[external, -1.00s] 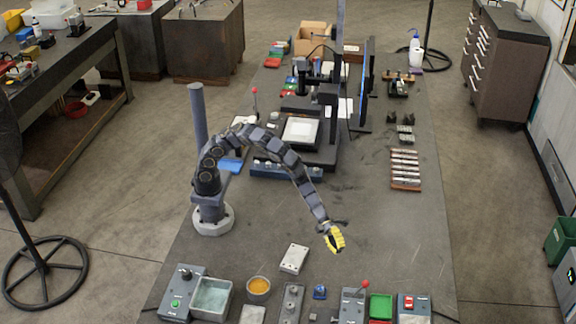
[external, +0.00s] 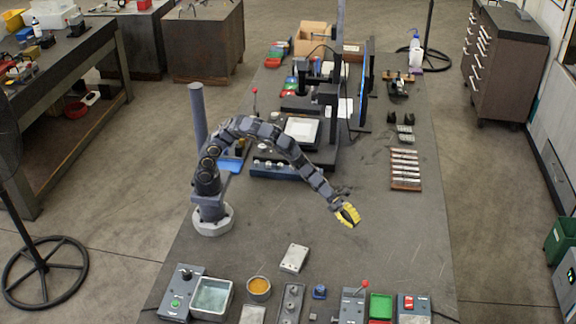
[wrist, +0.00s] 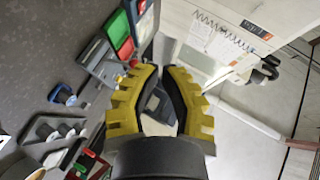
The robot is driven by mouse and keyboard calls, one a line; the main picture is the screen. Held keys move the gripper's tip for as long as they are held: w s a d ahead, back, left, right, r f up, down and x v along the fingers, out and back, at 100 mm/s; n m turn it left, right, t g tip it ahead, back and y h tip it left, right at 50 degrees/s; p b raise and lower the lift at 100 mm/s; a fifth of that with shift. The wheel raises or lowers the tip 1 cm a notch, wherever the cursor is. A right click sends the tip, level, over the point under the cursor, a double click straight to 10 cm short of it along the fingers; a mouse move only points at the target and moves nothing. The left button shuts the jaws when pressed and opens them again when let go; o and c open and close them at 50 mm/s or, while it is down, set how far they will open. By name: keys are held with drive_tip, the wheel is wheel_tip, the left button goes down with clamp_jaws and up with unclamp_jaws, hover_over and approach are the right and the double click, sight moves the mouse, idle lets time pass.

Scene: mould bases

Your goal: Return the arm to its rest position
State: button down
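My gripper (external: 348,215), with yellow toothed fingers, hangs over the bare middle-right part of the bench (external: 395,245). My arm arches up from its white base and reaches to the right. In the wrist view, the two fingers of my gripper (wrist: 161,72) stand apart with a narrow gap between the tips. Nothing is held between them, and background shows through the gap. The gripper looks clear of the objects on the bench, though its exact height is hard to tell.
A pale mould block (external: 294,258) lies in front of the arm. Along the near edge stand a grey tray (external: 212,297), an orange-filled bowl (external: 259,287), a green bin (external: 381,306) and control boxes. A dark press stand (external: 328,120) and a row of bars (external: 405,168) lie farther back.

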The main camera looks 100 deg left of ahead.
drive_tip(key=a+r+n+t+y, duration=0.1)
drive_tip(key=a+r+n+y, duration=0.45)
drive_tip(key=a, duration=0.45)
drive_tip(key=s+a+r+n+g+y, duration=0.3)
drive_tip(key=s+a+r+n+y, duration=0.3)
drive_tip(key=s+a+n, duration=0.3)
drive_tip(key=s+d+n+g+h, duration=0.2)
drive_tip(key=s+d+n+g, duration=0.2)
drive_tip(key=s, duration=1.3)
drive_tip(key=s+d+r+n+g+h, duration=0.1)
drive_tip(key=s+d+n+g, duration=0.3)
drive_tip(key=s, duration=1.3)
drive_tip(key=d+g+h, duration=0.1)
drive_tip(key=g, duration=0.1)
drive_tip(key=shift+g, duration=0.4)
